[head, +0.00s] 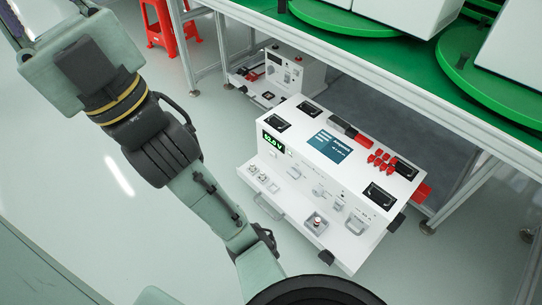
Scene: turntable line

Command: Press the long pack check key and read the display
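A white test unit (300,170) stands under the bench, with a panel of sockets and handles. Its display (273,143) is dark with green digits and a "V"; they look like 52.0, but the first digit is unclear. On its front ledge, a small grey box with a red-and-white button (316,221) sits to the right. Several small round controls (264,178) sit at the ledge's left end. Labels are too small to read, so I cannot tell which is the long pack check key. My arm spans the left side; my gripper is not recognisable in view.
A second white unit (290,72) stands behind, under the metal-framed bench (390,85). Green turntables (470,65) carrying white boxes are on the bench. Red clips (380,160) lie on the test unit's top. A red stool (165,25) stands at the back. Floor to the left is clear.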

